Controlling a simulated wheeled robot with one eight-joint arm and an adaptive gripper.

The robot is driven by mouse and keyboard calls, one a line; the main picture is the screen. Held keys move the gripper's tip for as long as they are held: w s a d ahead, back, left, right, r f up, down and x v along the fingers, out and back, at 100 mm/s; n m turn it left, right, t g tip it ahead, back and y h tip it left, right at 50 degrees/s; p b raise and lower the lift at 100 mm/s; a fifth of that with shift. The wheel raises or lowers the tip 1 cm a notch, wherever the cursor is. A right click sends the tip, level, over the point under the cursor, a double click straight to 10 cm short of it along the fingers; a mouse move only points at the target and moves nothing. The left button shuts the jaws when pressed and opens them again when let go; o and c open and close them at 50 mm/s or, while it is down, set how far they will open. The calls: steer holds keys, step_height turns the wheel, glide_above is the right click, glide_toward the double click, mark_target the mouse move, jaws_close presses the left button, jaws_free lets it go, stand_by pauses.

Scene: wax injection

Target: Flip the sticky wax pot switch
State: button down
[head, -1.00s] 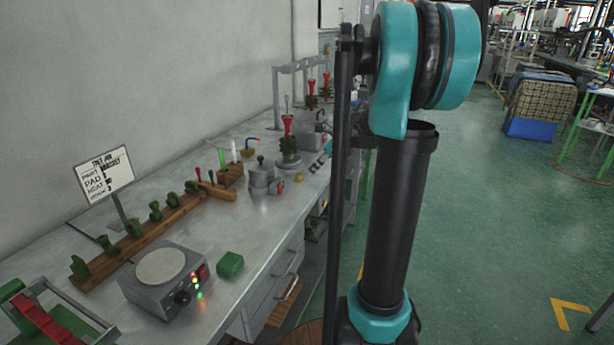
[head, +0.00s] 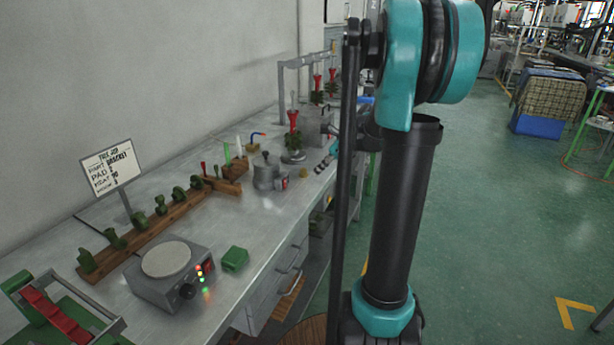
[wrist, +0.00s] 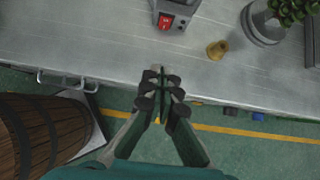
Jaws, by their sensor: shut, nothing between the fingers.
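The sticky wax pot (head: 265,174) is a small grey metal pot with a dark knob on the bench. A red switch (head: 284,183) sits on the small grey box at its right side. In the wrist view the red rocker switch (wrist: 166,22) shows at the top centre on the grey box, with the pot itself out of frame. My gripper (wrist: 162,78) is shut and empty. Its fingertips appear near the bench's front edge, below the switch in the picture and apart from it. In the head view my arm's dark and teal links hide part of the bench.
A brass cone (wrist: 217,50) stands right of the switch, beside a round metal base (wrist: 262,24) with a green wax tree. A wooden barrel (wrist: 45,135) stands at lower left. A hot plate (head: 165,282) and a green block (head: 235,259) sit nearer on the bench.

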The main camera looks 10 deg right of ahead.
mark_target(286, 185)
steer(key=x, duration=0.9)
steer(key=shift+w+a+f, duration=0.1)
steer(key=shift+w+a, duration=0.05)
steer(key=shift+a, duration=0.1)
steer(key=shift+w+a, duration=0.65)
steer(key=shift+a, duration=0.2)
steer(key=shift+w+a+f, duration=0.15)
steer(key=shift+w+a, duration=0.2)
steer(key=shift+a, duration=0.15)
steer(key=shift+a, duration=0.1)
steer(key=shift+w+a+f, duration=0.1)
steer(key=shift+w+a, duration=0.05)
steer(key=shift+r, duration=0.85)
